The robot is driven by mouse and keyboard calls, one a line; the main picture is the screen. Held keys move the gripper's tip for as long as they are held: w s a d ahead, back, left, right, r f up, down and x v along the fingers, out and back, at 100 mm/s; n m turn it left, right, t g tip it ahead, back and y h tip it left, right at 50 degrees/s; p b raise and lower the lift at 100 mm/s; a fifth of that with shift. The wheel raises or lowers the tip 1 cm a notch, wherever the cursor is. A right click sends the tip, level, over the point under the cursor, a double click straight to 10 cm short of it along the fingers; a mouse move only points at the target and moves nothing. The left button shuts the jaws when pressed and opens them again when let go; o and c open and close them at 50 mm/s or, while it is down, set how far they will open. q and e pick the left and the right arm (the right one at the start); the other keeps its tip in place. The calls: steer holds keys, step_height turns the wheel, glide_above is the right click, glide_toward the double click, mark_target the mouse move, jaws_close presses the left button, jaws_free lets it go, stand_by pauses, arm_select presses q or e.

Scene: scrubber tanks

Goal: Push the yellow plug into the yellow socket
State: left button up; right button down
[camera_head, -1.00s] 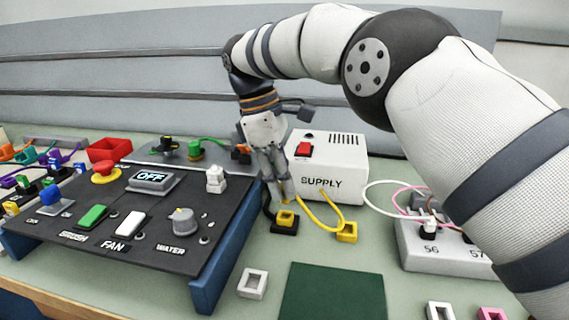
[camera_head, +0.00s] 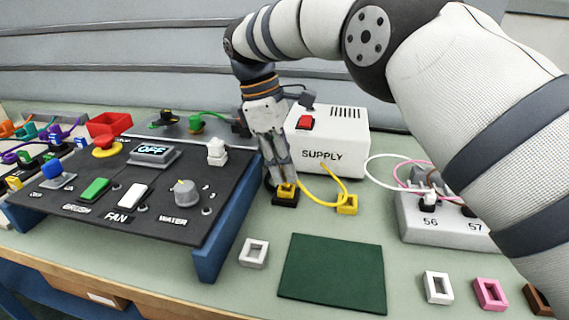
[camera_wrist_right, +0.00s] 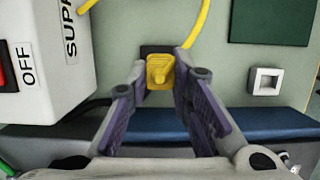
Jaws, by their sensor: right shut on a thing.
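The yellow socket (camera_head: 287,196) is a small yellow block on a dark base, on the green bench in front of the SUPPLY box. My right gripper (camera_head: 284,182) points down right over it, shut on the yellow plug (camera_wrist_right: 159,70). In the right wrist view the plug sits between the fingertips, at the socket with its black base (camera_wrist_right: 152,50) behind. Plug and socket look in contact or nearly so; how deep the plug sits I cannot tell. A yellow cable (camera_head: 318,197) runs off to the right. My left gripper is not in view.
The white SUPPLY box (camera_head: 335,150) stands close behind. The black control panel (camera_head: 140,205) with its blue side is close on the left. A yellow square frame (camera_head: 347,204) and a grey socket box (camera_head: 440,228) lie right. The dark green mat (camera_head: 333,272) in front is bare.

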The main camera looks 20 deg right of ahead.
steer(key=shift+f, duration=0.45)
steer(key=shift+f, duration=0.35)
steer(key=c, duration=0.9)
jaws_free()
steer(key=shift+o, duration=0.2)
step_height(320, 180, up, 8)
steer(key=shift+b, duration=0.7)
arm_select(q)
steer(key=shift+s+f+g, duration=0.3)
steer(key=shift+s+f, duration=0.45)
arm_select(e)
steer(key=shift+r, duration=0.2)
